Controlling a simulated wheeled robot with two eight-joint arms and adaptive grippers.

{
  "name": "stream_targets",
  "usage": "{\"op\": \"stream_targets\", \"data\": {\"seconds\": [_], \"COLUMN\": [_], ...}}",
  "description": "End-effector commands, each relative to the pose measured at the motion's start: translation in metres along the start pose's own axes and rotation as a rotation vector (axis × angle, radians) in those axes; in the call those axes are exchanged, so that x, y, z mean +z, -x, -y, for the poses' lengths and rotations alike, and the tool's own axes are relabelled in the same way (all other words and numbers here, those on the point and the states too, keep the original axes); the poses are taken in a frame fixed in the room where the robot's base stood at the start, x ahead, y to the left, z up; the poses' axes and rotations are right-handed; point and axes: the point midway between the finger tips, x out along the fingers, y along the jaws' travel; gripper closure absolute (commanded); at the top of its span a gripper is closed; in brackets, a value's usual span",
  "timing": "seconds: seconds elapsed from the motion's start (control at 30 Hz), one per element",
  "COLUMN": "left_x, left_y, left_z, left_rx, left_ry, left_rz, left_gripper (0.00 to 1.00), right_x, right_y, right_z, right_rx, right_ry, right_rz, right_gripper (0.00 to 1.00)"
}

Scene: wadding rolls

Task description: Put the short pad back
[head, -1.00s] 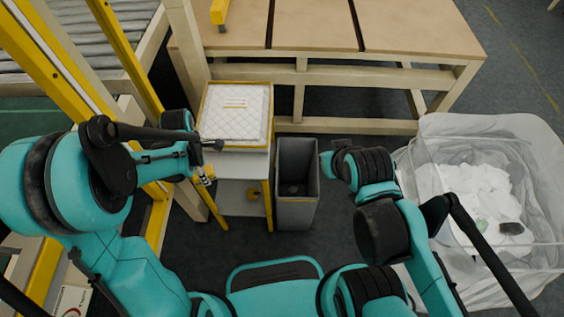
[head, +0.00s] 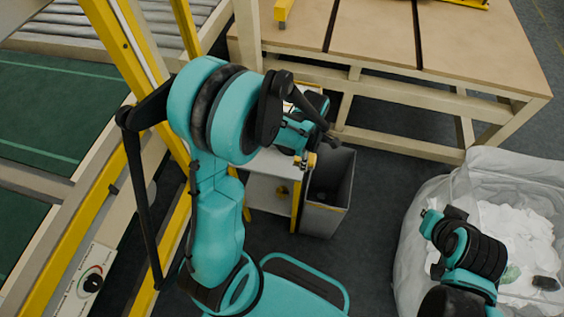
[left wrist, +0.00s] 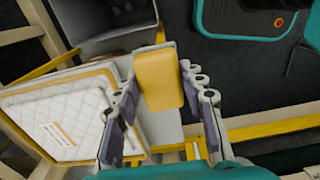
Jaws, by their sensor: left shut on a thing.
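My left gripper (left wrist: 160,118) shows in the left wrist view with a finger on each side of a yellow block-like pad (left wrist: 158,80). It is shut on this pad and holds it beside the stand. In the head view the pad shows as a small yellow piece (head: 311,160) below my left arm, which hides most of the gripper. A white quilted pad (left wrist: 85,98) with printed lines lies in a yellow-edged frame to the left of the gripper in the wrist view. My right arm is at the lower right; its fingers do not show.
A grey open bin (head: 328,200) stands right of the white stand (head: 268,190). A wooden table (head: 440,60) spans the back. A clear-lined container (head: 415,215) with white wadding stands at the right, partly behind my right arm. Yellow posts and rollers are at left.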

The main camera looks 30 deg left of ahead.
Motion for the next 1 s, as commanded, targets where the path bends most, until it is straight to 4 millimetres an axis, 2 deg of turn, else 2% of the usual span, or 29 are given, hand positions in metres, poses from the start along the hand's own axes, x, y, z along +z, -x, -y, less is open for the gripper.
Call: {"op": "stream_targets", "data": {"seconds": [0.17,0.5,0.6,0.7,0.8,1.0], "left_x": [-0.022,-0.098,-0.114,-0.11,-0.11,-0.11], "left_y": [-0.016,-0.065,-0.076,-0.094,-0.102,-0.105], "left_z": [-0.007,-0.028,-0.032,-0.032,-0.032,-0.031], "left_rx": [0.0,0.0,0.0,0.0,0.0,0.0], "left_ry": [0.005,0.007,0.003,-0.001,0.0,0.0], "left_rz": [0.0,0.0,0.0,0.0,0.0,0.0], "left_gripper": [1.0,1.0,1.0,1.0,1.0,1.0], "right_x": [0.006,0.022,0.026,0.032,0.034,0.034], "right_y": [-0.008,-0.031,-0.036,-0.044,-0.047,-0.048], "right_z": [0.0,0.0,0.0,0.0,0.0,0.0], "right_rx": [0.0,0.0,0.0,0.0,0.0,0.0], "right_ry": [0.0,0.0,0.0,0.0,0.0,0.0], "right_rz": [0.0,0.0,0.0,0.0,0.0,0.0], "right_gripper": [1.0,1.0,1.0,1.0,1.0,1.0]}}
